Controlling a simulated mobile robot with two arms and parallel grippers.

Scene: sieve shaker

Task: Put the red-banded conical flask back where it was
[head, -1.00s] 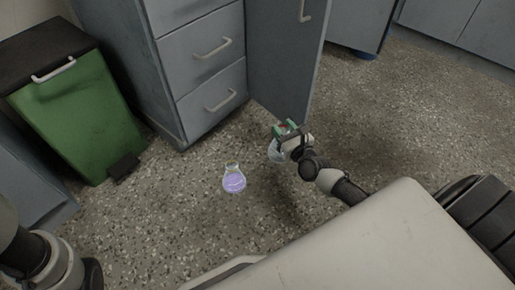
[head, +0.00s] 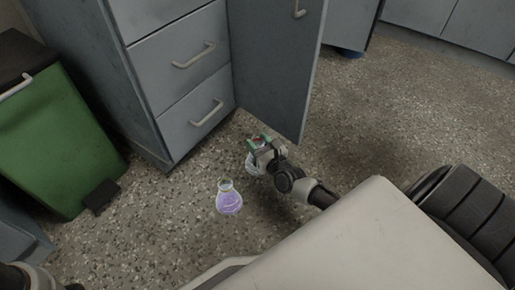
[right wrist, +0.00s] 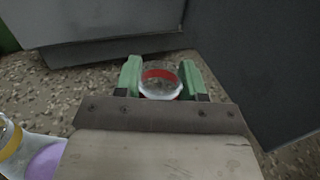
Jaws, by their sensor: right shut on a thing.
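My right gripper (head: 259,142) is shut on the red-banded conical flask (head: 252,166), low over the speckled floor near the open cabinet door. In the right wrist view the red-banded flask (right wrist: 160,90) sits between the green fingers of my right gripper (right wrist: 161,76), and its red band shows at the neck. I cannot tell whether its base touches the floor. A second conical flask with purple liquid (head: 230,202) stands upright on the floor just nearer to me. It shows a yellow band in the right wrist view (right wrist: 36,150). My left gripper is out of view.
A grey drawer cabinet (head: 185,85) stands behind the flasks, with its door (head: 275,65) swung open to the right of the drawers. A green bin (head: 65,140) with a dark pedal stands at the left. Bare floor (head: 150,220) lies left of the purple flask.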

